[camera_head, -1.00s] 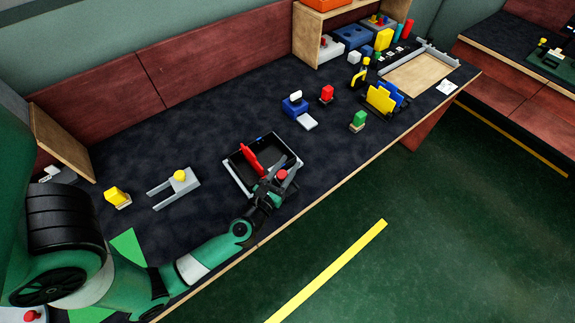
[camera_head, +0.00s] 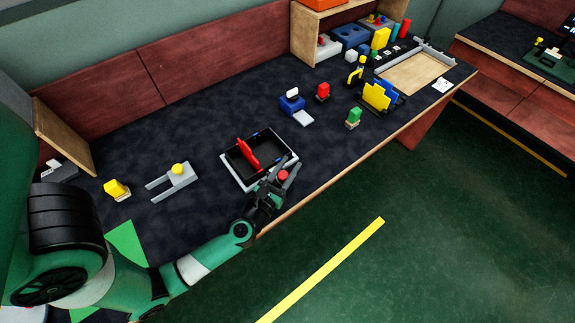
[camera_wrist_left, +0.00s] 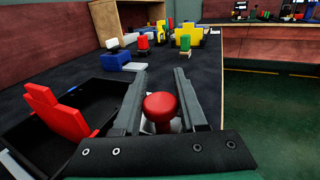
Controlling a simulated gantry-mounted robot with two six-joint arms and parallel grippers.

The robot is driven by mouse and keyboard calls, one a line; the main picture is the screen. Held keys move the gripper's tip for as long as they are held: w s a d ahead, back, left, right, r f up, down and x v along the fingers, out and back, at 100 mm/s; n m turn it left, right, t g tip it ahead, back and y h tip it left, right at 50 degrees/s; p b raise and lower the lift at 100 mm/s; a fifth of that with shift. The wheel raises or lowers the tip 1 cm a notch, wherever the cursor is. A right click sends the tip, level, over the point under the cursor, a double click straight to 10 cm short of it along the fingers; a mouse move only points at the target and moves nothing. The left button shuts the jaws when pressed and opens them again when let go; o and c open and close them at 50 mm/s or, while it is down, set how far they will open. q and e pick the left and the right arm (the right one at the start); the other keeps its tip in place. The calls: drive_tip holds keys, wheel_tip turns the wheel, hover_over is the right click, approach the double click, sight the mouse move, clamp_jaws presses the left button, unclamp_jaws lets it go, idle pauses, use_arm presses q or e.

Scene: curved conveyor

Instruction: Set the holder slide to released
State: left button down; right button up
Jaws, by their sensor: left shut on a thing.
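The holder is a black tray (camera_head: 236,167) with a pale grey rim, lying near the table's front edge with an upright red piece (camera_head: 248,153) in it. It also shows at the left of the left wrist view (camera_wrist_left: 35,140). A red round knob (camera_head: 283,176) is at its front right corner, on a light base. My left gripper (camera_head: 279,177) is at this knob, and in the left wrist view the knob (camera_wrist_left: 160,106) sits between the two fingers, which are shut on it. The knob's lower part is partly hidden. My right gripper is not in view.
A grey fork-shaped fixture with a yellow knob (camera_head: 177,169) and a yellow block (camera_head: 117,189) lie left of the tray. A blue block (camera_head: 292,104), a red piece (camera_head: 322,91) and a green piece (camera_head: 353,117) stand behind and to the right. Table is clear between them.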

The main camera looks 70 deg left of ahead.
sight(283, 180)
use_arm(q)
drive_tip(key=c, duration=0.8)
unclamp_jaws()
drive_tip(key=shift+w+d, duration=0.1)
drive_tip(key=o, duration=0.3)
drive_tip(key=shift+w+d, duration=0.1)
drive_tip(key=shift+d, duration=0.05)
drive_tip(key=shift+o, duration=0.2)
drive_tip(key=v, duration=1)
drive_tip(key=shift+v, duration=0.85)
drive_tip(key=shift+a+p, duration=0.25)
drive_tip(key=shift+p, duration=0.05)
